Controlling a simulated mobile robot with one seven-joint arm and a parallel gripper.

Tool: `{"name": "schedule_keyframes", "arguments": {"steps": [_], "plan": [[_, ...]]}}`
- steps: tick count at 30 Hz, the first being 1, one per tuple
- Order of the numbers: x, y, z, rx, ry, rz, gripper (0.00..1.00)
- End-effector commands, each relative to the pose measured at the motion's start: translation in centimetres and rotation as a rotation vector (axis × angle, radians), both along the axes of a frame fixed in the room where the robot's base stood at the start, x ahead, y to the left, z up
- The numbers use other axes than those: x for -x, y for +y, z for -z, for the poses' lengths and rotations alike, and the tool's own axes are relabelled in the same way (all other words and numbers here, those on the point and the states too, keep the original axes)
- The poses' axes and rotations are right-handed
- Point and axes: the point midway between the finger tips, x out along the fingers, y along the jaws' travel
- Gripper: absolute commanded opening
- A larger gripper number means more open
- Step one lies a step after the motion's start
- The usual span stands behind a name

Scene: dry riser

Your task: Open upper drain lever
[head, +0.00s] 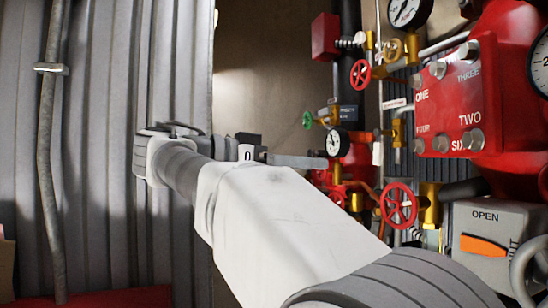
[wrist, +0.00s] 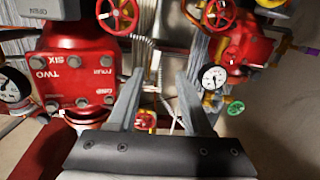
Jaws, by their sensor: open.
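My gripper (wrist: 160,82) is open, its two grey fingers apart with nothing held between them. In the head view my white arm reaches across the middle and the gripper end (head: 295,160) points right, toward the pipework. I cannot tell for sure which part is the upper drain lever. Brass valve fittings show at the upper middle (head: 395,132) and lower right (head: 430,207) of the head view. In the wrist view, which looks upside down, a small red handwheel (wrist: 145,120) shows beyond and between the fingers. No contact with the fingers is visible.
A red manifold (head: 445,110) with numbered labels fills the right. Red handwheels (head: 398,204) (head: 360,73), a green handwheel (head: 307,119) and a gauge (head: 337,143) stand out from the pipes. A grey box marked OPEN (head: 490,225) is lower right. A corrugated wall (head: 110,100) is left.

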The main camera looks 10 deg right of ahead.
Motion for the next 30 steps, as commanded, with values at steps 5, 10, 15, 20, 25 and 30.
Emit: {"name": "schedule_keyframes", "arguments": {"steps": [5,10,15,20,25,30], "plan": [[0.2,1.5,-1.5,0.036,-0.123,0.039,0.5],[0.0,-0.1,-1.7,0.039,-0.131,0.045,0.5],[-0.6,-3.5,-1.8,0.039,-0.129,0.046,0.5],[-1.3,-7.0,-1.8,0.039,-0.127,0.046,0.5],[-2.0,-10.6,-1.8,0.038,-0.126,0.045,0.5],[-2.6,-13.5,-1.8,0.039,-0.126,0.043,0.5]]}}
